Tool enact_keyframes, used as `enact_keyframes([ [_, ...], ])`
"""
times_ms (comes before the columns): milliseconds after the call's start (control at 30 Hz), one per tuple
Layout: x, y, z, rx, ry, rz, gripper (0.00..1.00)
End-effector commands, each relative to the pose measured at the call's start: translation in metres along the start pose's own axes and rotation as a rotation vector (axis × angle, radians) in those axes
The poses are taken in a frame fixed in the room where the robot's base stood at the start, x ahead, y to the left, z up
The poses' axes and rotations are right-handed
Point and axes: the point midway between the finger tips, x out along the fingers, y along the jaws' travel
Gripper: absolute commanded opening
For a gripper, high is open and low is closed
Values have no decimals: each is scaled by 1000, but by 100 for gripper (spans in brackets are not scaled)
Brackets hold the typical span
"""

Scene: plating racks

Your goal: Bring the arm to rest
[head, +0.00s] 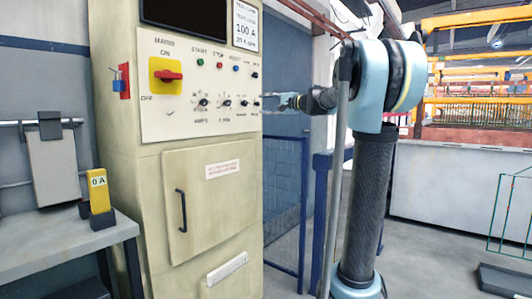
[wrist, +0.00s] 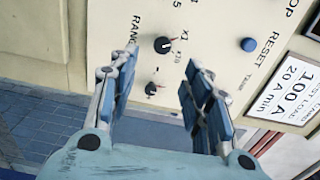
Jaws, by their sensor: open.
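My gripper (head: 276,101) is at the right edge of the control cabinet's panel (head: 200,122) in the head view, with my arm stretched leftward to it. In the wrist view my gripper (wrist: 160,78) has its two blue-padded fingers spread apart with nothing between them. Beyond the fingers, the cream panel shows a black RANGE knob (wrist: 163,45), a smaller knob (wrist: 151,89) and a blue RESET button (wrist: 249,44). I cannot tell how far the fingertips are from the panel.
The cabinet carries a red switch on a yellow plate (head: 166,75), with a padlock (head: 118,83) at its left. A grey bench (head: 70,247) holds a yellow meter (head: 98,192). A blue mesh fence (head: 284,195) stands behind my arm. Floor at right is mostly clear.

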Motion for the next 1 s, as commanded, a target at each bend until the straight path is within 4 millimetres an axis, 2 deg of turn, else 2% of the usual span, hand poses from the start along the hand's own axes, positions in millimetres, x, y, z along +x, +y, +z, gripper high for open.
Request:
enact_keyframes([
  [133,-9,16,17,-32,-17,43,45],
  [267,-32,57,52,-107,-57,149,45],
  [467,-84,143,114,-243,-135,365,45],
  [600,-127,207,150,-330,-187,522,45],
  [767,-182,280,185,-419,-243,706,45],
  [1000,-276,388,225,-535,-317,994,45],
])
